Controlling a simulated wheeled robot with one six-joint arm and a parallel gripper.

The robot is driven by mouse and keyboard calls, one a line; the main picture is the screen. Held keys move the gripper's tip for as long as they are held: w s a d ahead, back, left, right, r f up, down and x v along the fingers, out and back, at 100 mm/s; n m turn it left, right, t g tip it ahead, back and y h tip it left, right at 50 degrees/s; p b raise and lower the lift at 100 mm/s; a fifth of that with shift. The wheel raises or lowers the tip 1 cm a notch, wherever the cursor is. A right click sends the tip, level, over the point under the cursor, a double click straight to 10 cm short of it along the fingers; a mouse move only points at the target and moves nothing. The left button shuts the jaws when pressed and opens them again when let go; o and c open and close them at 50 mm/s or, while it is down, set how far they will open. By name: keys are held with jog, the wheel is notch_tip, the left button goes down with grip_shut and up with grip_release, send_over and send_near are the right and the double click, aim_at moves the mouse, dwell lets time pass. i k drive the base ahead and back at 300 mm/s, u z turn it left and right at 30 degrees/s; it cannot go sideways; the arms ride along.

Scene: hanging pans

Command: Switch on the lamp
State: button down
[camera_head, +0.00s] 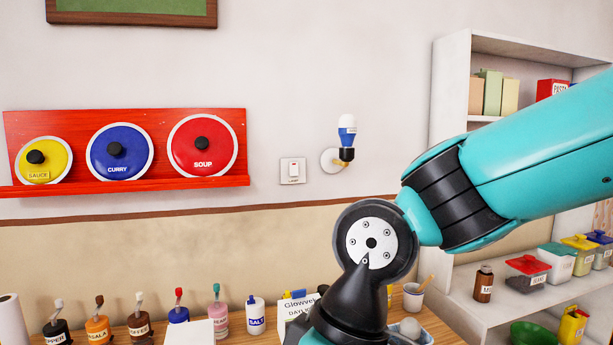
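The lamp (347,137) is a small wall light with a white and blue bulb on a brass arm and a round white base. It shows no clear glow. My teal and black arm comes in from the right and bends down at the lower middle. My gripper is out of the picture below, so its opening and its distance from the switch are hidden.
A red rack (120,187) with yellow, blue and red lids hangs at the left. Below, several bottles and a salt bottle (255,316) stand on the wooden counter. A white shelf (450,90) with boxes and jars stands at the right. The wall around the switch is clear.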

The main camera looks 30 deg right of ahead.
aim_at(293, 166)
jog(key=u, duration=0.3)
jog(key=i, duration=1.2)
jog(key=z, duration=0.75)
